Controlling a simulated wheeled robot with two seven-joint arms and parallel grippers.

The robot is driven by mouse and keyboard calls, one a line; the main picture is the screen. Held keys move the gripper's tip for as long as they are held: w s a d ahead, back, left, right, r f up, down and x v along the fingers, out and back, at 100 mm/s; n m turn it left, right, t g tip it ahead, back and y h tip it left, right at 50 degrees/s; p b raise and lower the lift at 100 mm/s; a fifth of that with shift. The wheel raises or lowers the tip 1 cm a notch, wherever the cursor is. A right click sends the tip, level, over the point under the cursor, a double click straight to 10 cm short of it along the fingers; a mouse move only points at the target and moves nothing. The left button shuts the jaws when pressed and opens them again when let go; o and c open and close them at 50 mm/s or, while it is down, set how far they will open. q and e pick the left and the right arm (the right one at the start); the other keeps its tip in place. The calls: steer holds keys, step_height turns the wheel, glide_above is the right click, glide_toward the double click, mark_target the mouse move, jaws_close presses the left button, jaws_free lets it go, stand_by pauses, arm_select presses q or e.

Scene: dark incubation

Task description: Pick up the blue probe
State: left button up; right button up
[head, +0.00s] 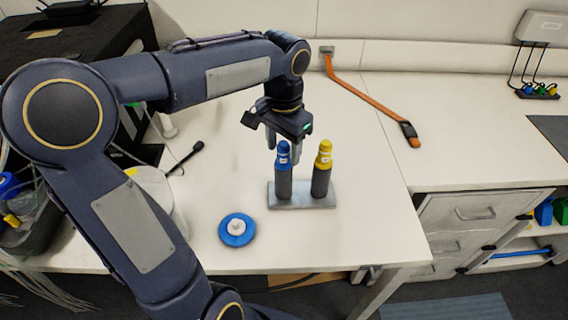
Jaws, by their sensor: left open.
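The blue probe (284,171) has a blue top and a dark grey body and stands upright in a small grey stand (303,203). A yellow-topped probe (322,170) stands upright to its right in the same stand. My right gripper is not in view.
A blue disc with a white knob (237,230) lies on the white bench left of the stand. A white cylindrical container (156,188) stands behind my left arm. An orange strap (370,97) lies at the back. The bench right of the stand is clear.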

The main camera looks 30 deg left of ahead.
arm_select(q)
steer(key=shift+f, duration=0.6)
jaws_close()
steer(key=shift+r, duration=0.1)
